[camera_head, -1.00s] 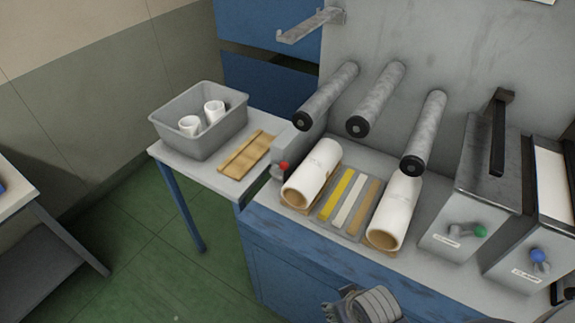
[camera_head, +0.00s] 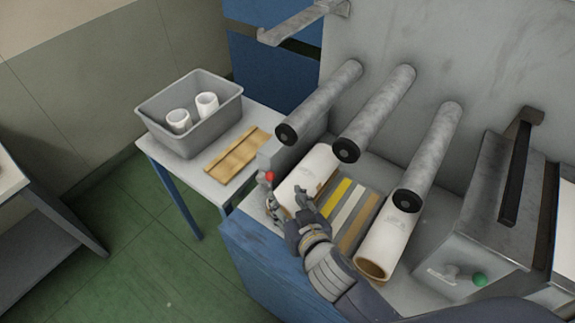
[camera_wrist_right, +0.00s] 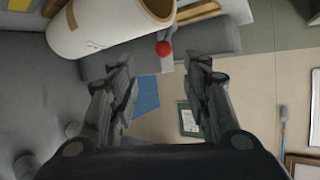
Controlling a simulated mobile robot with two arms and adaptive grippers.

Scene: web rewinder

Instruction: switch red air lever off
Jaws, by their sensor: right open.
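The red air lever (camera_head: 270,176) has a round red knob and sits at the left end of the machine bench, beside the left white roll. In the right wrist view its red knob (camera_wrist_right: 163,48) lies ahead of the fingertips, between them from side to side. My right gripper (camera_head: 287,190) is open and empty close to the lever, in front of the left white roll (camera_head: 308,170). In the right wrist view the two fingers (camera_wrist_right: 160,75) are spread apart with nothing between them. My left gripper is out of view.
Gray rollers (camera_head: 375,113) stick out above the bench. A second white roll (camera_head: 388,236) and colored strips (camera_head: 350,205) lie to the right. A green-knobbed lever (camera_head: 479,279) is at lower right. A gray bin (camera_head: 219,122) with white rolls stands on the side table.

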